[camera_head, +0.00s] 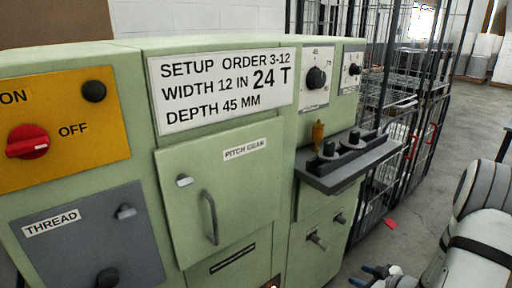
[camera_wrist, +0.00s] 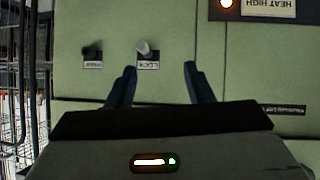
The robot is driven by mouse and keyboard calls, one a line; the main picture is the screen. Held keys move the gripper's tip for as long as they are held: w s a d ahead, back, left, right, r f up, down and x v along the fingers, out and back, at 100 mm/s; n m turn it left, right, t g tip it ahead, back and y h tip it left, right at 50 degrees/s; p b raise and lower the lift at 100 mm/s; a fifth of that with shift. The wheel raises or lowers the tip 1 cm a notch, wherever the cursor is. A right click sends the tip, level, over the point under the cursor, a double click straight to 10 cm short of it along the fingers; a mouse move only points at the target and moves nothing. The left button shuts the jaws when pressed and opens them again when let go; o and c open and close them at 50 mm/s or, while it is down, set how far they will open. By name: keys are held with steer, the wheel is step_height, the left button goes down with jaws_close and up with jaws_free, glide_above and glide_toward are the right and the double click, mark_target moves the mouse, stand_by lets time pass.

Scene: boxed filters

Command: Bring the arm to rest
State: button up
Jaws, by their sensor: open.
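My gripper (camera_wrist: 160,68) is open in the wrist view, with its two dark blue fingers apart and nothing between them. A green machine panel fills the view beyond the fingertips. A light-tipped lever (camera_wrist: 146,47) with an upside-down label reading LOCK shows just past the gap, and a dark lever (camera_wrist: 92,50) stands to its left. In the head view my gripper (camera_head: 376,272) shows small and partly cut off at the bottom edge. My white arm comes in from the lower right, in front of the machine's right side.
The green machine (camera_head: 130,160) carries a shut PITCH GEAR door (camera_head: 240,170), a red switch (camera_head: 28,142) and a grey shelf (camera_head: 345,170) jutting out at right. Black wire cages (camera_head: 400,110) stand behind it. Open concrete floor (camera_head: 470,125) lies to the right.

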step_height(320, 180, up, 24)
steer(key=a+m+g+h+p, duration=0.2)
steer(key=m+h+p, duration=0.2)
steer(key=h+p, duration=0.45)
steer(key=s+a+r+m+g+y+p, duration=0.1)
steer(key=s+a+r+g+p, duration=0.1)
steer(key=s+a+r+p, duration=0.2)
steer(key=s+a+r+m+g+y+p, duration=0.2)
steer(key=s+a+r+g+p, duration=0.1)
steer(key=s+a+r, duration=0.8)
steer(key=s+p, duration=0.1)
steer(key=s, duration=0.3)
steer(key=shift+a, duration=0.15)
steer(key=shift+s+a, duration=0.1)
steer(key=shift+s, duration=0.15)
steer(key=shift+f, duration=0.1)
steer(key=shift+c, duration=1.2)
